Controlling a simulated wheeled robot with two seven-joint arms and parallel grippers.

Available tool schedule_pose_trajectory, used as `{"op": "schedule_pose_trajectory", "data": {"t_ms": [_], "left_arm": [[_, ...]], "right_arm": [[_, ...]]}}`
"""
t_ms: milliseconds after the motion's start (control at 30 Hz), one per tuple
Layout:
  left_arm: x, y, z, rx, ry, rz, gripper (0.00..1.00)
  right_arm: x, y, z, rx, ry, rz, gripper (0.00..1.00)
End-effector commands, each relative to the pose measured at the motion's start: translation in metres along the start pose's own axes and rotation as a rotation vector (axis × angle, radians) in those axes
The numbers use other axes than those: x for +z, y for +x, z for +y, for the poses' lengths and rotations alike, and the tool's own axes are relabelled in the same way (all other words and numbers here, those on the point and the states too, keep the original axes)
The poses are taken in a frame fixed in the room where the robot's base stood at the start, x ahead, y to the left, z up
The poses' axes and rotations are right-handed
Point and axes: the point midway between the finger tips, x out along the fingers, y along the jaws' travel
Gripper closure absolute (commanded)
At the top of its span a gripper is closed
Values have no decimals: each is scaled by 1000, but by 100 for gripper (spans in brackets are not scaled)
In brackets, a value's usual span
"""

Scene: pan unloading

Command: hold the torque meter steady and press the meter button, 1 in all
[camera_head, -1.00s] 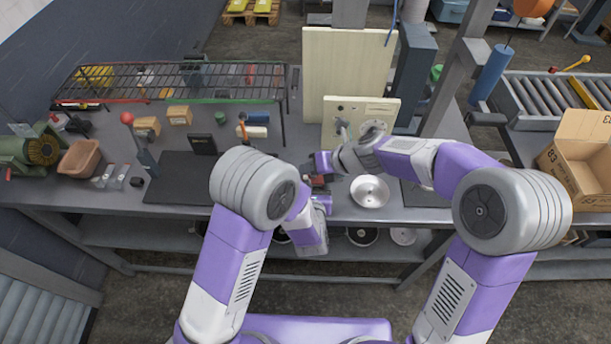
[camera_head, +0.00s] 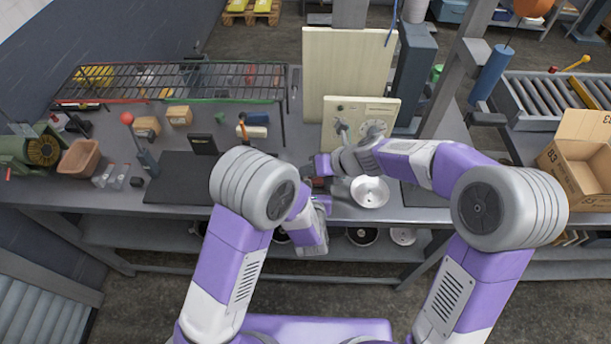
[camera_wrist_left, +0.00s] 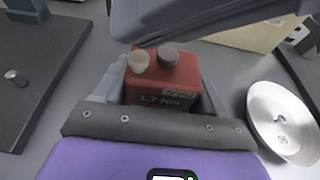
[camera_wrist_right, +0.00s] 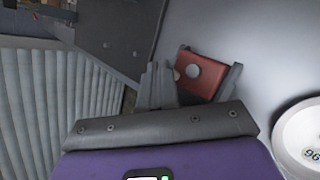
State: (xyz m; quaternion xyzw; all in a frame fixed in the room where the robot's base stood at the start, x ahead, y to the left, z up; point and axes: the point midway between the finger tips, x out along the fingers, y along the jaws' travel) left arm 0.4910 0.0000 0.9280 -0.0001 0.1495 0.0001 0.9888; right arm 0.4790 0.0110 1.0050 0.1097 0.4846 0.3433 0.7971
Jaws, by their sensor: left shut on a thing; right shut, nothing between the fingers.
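The torque meter is a small red box (camera_wrist_left: 165,80) with a display that seems to read 1.7 Nm, seen in the left wrist view. A pale round knob (camera_wrist_left: 139,61) and a dark grey one (camera_wrist_left: 168,54) stand on its top. My left gripper (camera_wrist_left: 162,82) is shut on the meter, one finger on each side. My right gripper (camera_wrist_right: 160,84) is shut and empty, its fingertips close beside the meter (camera_wrist_right: 203,73) in the right wrist view. I cannot tell whether they touch a knob. In the head view the arms mostly hide the meter.
A silver round dish (camera_head: 369,191) is right of the grippers on the bench. A cream panel with dials (camera_head: 360,122) stands behind. A dark mat (camera_head: 178,180) lies left, below a wire rack (camera_head: 180,82). An open cardboard box (camera_head: 585,155) is far right.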

Motion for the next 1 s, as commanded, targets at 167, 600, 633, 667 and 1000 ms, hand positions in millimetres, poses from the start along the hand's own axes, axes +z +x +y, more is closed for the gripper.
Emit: {"op": "schedule_pose_trajectory", "data": {"t_ms": [167,600,633,667,1000], "left_arm": [[1,0,0,0,0,-2,70],[1,0,0,0,-1,-2,70],[1,0,0,0,-1,-2,70],[1,0,0,0,-1,-2,70],[1,0,0,0,0,-2,70]], "right_arm": [[0,0,0,0,0,0,100],[-2,3,-2,0,0,-1,100],[-2,3,-2,0,0,-1,100],[-2,3,-3,0,0,-1,100],[-4,6,-4,0,-1,0,100]]}}
